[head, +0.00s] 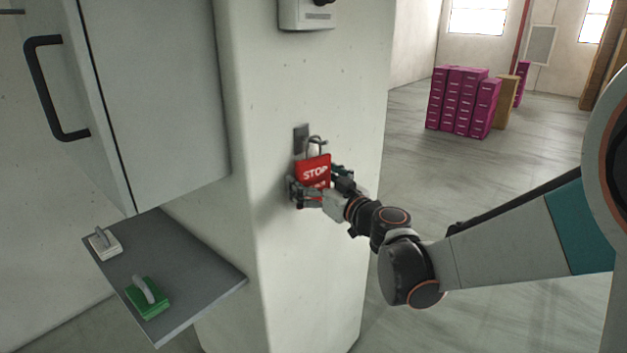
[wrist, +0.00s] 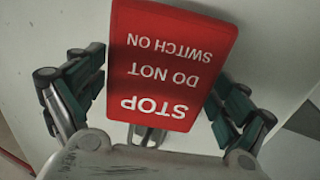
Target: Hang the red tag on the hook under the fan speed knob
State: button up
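The red tag (head: 314,170) reads STOP and has a grey shackle (head: 317,143) on top. It stands in front of the pale column, just right of and below the dark hook plate (head: 300,139). The hook itself is hard to make out, and I cannot tell whether the shackle is around it. My gripper (head: 322,193) is at the tag's lower part, with fingers at both side edges, and appears shut on it. In the wrist view the tag (wrist: 168,62) is upside down between the fingers, its shackle partly hidden. The fan speed knob (head: 323,2) is cut off at the top.
The knob's grey box (head: 305,14) is above on the column. A cabinet door with a black handle (head: 45,90) is at the left. Below it, a grey shelf (head: 190,275) bears a white tag (head: 104,244) and a green tag (head: 148,298). Pink boxes (head: 460,100) stand far behind.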

jog(key=shift+s, duration=0.1)
dwell(0.3)
jog(key=v, duration=1.1)
jog(key=s+d+r+m+t+h, duration=0.1)
jog(key=d+r+m+h, duration=0.1)
jog(key=d+m+h, duration=0.3)
jog(key=s+d+r+t+h, duration=0.1)
jog(key=s+d+r+h, duration=0.15)
jog(key=d, duration=0.35)
jog(key=d+r+m+h, duration=0.1)
jog(key=d+m+h, duration=0.2)
jog(key=d+h, duration=0.25)
jog(key=s+f+g+y, duration=0.1)
jog(key=s+f+g, duration=0.3)
jog(key=s+f, duration=0.3)
jog(key=s+a+f+g+y, duration=0.1)
jog(key=s+f+g, duration=0.4)
jog(key=s, duration=0.8)
notch_tip(320, 180, down, 2)
jog(key=shift+s+f+n+g, duration=0.2)
jog(key=shift+f+n+g, duration=0.1)
jog(key=shift+n, duration=0.1)
jog(key=shift+r, duration=0.1)
